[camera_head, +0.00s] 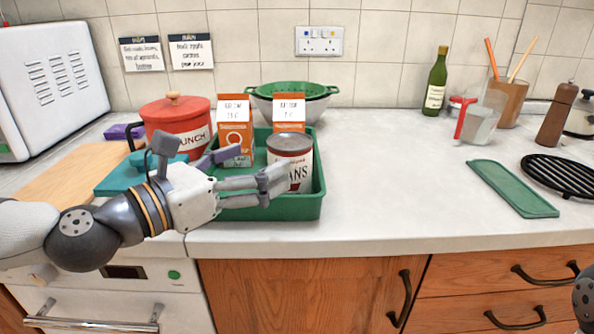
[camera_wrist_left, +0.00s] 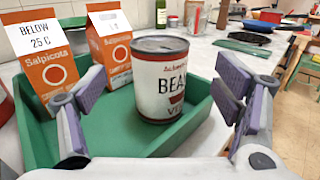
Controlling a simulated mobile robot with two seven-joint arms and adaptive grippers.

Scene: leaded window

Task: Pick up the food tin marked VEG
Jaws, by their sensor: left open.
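A food tin (camera_head: 291,150) with a white and dark red label stands upright in the green tray (camera_head: 298,212), towards its right side. In the left wrist view the tin (camera_wrist_left: 160,82) shows "BEA" and, lower down, letters like "VE", cut off by its curve. My left gripper (camera_head: 248,170) is open and comes in from the left over the tray's front part. In the left wrist view the two purple-padded fingers (camera_wrist_left: 165,92) stand wide apart, with the tin ahead between them, not gripped. In the head view a finger covers the tin's lower part.
Two orange cartons (camera_head: 236,138) (camera_head: 289,112) stand in the tray behind and left of the tin. A red lunch pot (camera_head: 178,120) is left of the tray, a green colander (camera_head: 300,90) behind. The counter right of the tray is clear up to a green mat (camera_head: 512,188).

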